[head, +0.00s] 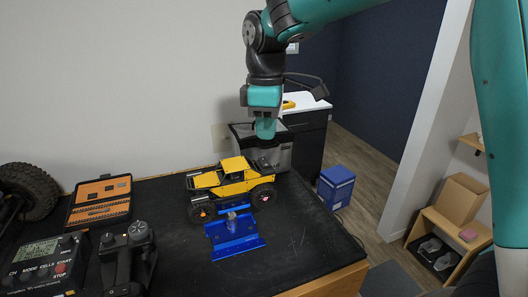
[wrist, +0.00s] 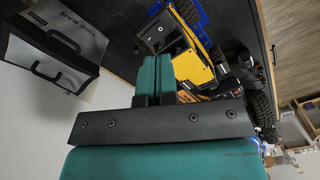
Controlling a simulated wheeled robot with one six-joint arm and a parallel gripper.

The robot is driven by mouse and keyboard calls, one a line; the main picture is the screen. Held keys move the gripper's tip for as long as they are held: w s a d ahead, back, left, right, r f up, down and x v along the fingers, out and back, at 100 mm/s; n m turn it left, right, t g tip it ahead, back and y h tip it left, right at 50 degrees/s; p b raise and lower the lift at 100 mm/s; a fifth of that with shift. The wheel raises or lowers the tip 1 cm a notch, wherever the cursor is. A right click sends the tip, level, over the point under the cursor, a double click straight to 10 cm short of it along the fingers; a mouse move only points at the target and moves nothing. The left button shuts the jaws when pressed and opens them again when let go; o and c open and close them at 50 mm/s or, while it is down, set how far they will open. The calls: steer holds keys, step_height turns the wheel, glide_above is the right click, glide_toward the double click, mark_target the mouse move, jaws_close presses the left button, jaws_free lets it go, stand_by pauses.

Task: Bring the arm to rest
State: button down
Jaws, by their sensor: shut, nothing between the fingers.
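My gripper (head: 265,128) is shut and empty, pointing down above the back right part of the black-topped bench. In the wrist view my gripper's teal fingers (wrist: 155,75) are pressed together. The arm reaches in from the upper right in the head view. A yellow crawler truck (head: 232,180) stands on the bench below and to the left of my gripper, apart from it. The truck also shows in the wrist view (wrist: 195,70), partly hidden by the fingers.
A blue stand (head: 235,240) lies in front of the truck. A tool case (head: 100,197), a charger (head: 42,262), a transmitter (head: 127,255) and a tyre (head: 30,187) occupy the left. The bench's front right is clear.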

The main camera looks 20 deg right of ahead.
steer(key=shift+r, duration=0.15)
steer(key=s+a+f+m+y+b, duration=0.2)
steer(key=s+f+b, duration=0.3)
steer(key=s, duration=0.7)
steer(key=s+a+f+m+y+b, duration=0.2)
steer(key=s+f+b, duration=0.3)
steer(key=s, duration=0.7)
step_height(320, 180, down, 3)
steer(key=shift+s+a+r+m, duration=0.2)
steer(key=shift+s+a+m, duration=0.15)
steer(key=shift+m, duration=0.15)
